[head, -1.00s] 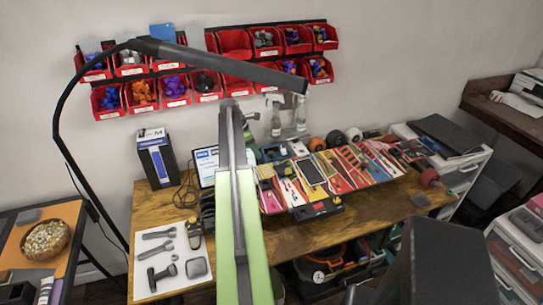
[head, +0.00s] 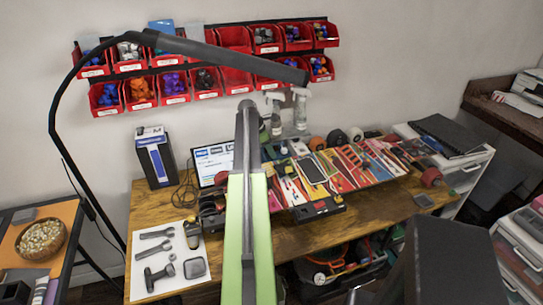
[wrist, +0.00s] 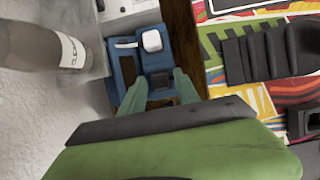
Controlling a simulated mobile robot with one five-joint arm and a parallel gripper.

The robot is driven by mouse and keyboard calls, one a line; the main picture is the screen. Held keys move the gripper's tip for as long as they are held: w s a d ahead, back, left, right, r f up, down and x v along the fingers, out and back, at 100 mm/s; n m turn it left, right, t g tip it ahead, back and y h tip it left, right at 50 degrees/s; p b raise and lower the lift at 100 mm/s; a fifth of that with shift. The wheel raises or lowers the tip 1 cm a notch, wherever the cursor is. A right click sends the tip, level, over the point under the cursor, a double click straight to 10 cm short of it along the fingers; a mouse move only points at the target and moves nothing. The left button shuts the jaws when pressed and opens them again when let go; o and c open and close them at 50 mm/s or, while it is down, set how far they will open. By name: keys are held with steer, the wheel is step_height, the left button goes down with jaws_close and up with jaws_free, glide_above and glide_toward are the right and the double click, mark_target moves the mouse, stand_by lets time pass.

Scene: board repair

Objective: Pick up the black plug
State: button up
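My gripper (wrist: 163,92) shows in the wrist view with its two green fingertips apart. No held object is visible between them. Just beyond the tips is a blue holder (wrist: 124,72) with a white piece (wrist: 152,41) on it. A small dark part (wrist: 160,80) sits on the holder between the fingertips; I cannot tell whether it is the black plug. In the head view my own arm stretches over the bench and hides the fingertips.
The wooden workbench (head: 370,212) carries a laptop (head: 212,162), spray bottles (head: 300,110), colourful boards (head: 365,165) and a white mat of tools (head: 148,292). A black lamp arm (head: 235,58) crosses above. In the wrist view a bottle (wrist: 40,45) stands close on the left.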

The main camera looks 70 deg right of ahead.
jaws_close()
steer(key=shift+r, duration=0.25)
steer(key=r+p, duration=0.4)
steer(key=p, duration=0.1)
steer(key=shift+s+a+r, duration=0.1)
steer(key=shift+s+r, duration=0.2)
steer(key=shift+r, duration=0.1)
steer(key=s+a+r+p, duration=0.1)
steer(key=s+r+p, duration=0.4)
steer(key=s, duration=0.6)
steer(key=shift+r+p, duration=0.35)
steer(key=shift+p, duration=0.15)
